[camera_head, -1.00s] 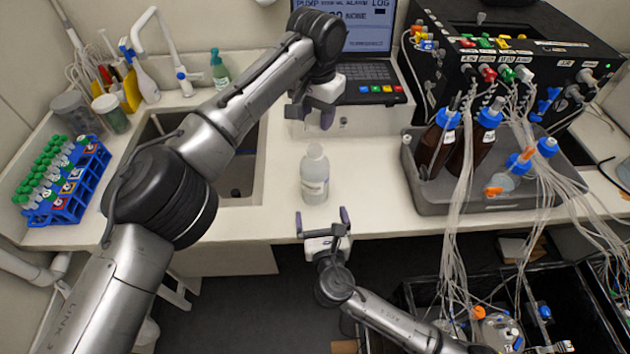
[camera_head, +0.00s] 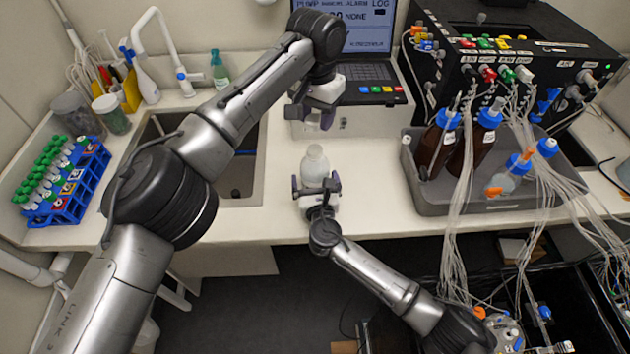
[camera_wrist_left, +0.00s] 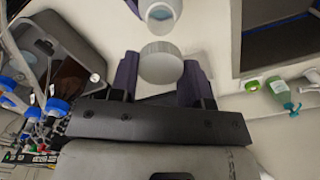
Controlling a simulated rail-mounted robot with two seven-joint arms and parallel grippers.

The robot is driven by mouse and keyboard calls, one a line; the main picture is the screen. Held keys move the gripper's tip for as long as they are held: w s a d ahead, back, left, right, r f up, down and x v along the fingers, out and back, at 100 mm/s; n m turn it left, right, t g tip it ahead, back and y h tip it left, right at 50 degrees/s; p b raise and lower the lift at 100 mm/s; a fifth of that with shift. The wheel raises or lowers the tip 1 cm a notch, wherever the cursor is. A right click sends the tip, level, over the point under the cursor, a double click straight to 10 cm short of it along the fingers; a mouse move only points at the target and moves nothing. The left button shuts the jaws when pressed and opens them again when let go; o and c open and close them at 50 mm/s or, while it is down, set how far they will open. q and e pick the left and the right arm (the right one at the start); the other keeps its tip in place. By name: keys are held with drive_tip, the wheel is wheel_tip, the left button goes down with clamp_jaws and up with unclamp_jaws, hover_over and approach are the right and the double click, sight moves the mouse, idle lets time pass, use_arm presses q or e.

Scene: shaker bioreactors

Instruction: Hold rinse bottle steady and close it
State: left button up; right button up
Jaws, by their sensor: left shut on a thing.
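My left gripper (camera_head: 318,118) is above and behind the bottle. In the left wrist view it is shut on a round white cap (camera_wrist_left: 161,62), held apart from the bottle. My right gripper (camera_head: 316,186) is at the bottle from the front, one finger on each side. Its fingers look spread, and contact with the bottle is not clear. The bottle's lower part is hidden.
A grey tray (camera_head: 480,200) with brown bottles and hanging tubes stands to the right. A laptop (camera_head: 365,75) is behind, and the sink (camera_head: 245,190) lies left. A blue tube rack (camera_head: 75,195) is at far left. Counter between bottle and tray is clear.

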sight(315, 149)
drive_tip(key=shift+c, duration=0.5)
drive_tip(key=c, duration=1.2)
use_arm(q)
drive_tip(key=shift+f, duration=2.55)
